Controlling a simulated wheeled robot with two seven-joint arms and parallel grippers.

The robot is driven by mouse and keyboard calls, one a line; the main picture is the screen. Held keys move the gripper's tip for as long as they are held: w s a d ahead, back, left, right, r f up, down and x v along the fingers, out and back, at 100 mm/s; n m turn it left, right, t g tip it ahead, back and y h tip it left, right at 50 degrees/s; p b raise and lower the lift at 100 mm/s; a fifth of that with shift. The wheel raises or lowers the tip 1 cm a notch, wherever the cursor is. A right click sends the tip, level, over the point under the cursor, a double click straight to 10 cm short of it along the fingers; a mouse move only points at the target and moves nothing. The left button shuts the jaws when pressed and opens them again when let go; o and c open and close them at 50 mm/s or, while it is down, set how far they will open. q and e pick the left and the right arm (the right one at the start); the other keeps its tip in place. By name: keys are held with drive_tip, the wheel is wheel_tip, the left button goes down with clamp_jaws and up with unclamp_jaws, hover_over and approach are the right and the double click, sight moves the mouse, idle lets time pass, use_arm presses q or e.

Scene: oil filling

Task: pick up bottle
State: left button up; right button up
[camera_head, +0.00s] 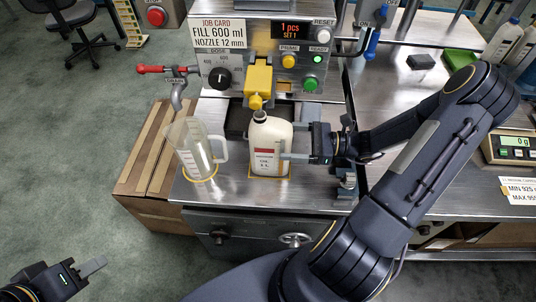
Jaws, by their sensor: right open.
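A white bottle (266,140) with a red and white label stands upright on the steel shelf (230,190), just below and in front of the yellow nozzle (259,82). My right gripper (296,143) reaches in from the right with its jaws open at the bottle's right side. One finger is near the bottle's upper right and the other overlaps its lower right. I cannot tell if they touch it. My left gripper (92,267) is at the bottom left, over the floor, far from the bottle. Its finger opening is not clear.
A clear measuring jug (193,148) stands left of the bottle, under the red-handled drain tap (176,82). The filling machine (290,50) rises behind. A scale (512,147) and more bottles (505,40) are on the right bench.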

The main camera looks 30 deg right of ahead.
sight(271, 139)
drive_tip(key=p+x, duration=0.1)
drive_tip(key=x, duration=0.4)
drive_tip(key=shift+a+r, duration=0.2)
drive_tip(key=shift+a, duration=0.05)
clamp_jaws()
